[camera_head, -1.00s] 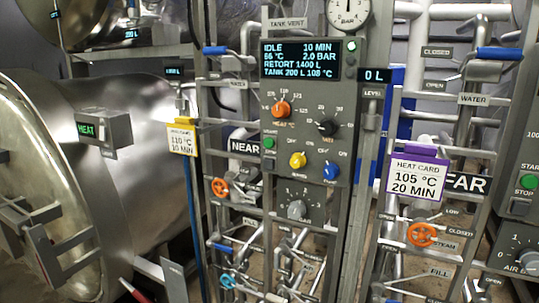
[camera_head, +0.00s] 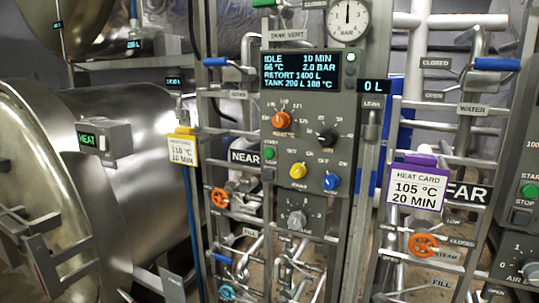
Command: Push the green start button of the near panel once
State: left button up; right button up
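The near panel (camera_head: 313,130) stands upright in the middle of the head view, beside a NEAR sign (camera_head: 245,157). Its green start button (camera_head: 269,154) is at the panel's left edge, below the orange knob, with a dark stop button just under it. The panel's display (camera_head: 307,70) reads IDLE, 10 MIN, 66 °C, 2.0 BAR. Neither of my grippers shows in the head view, and nothing covers the green button.
A large steel retort (camera_head: 120,170) fills the left side. Yellow (camera_head: 299,171) and blue (camera_head: 332,182) knobs sit right of the button. A purple-framed heat card (camera_head: 417,188) hangs right of the panel. Another panel with a green button (camera_head: 529,191) is at the right edge. Pipes and valve handles surround the panel.

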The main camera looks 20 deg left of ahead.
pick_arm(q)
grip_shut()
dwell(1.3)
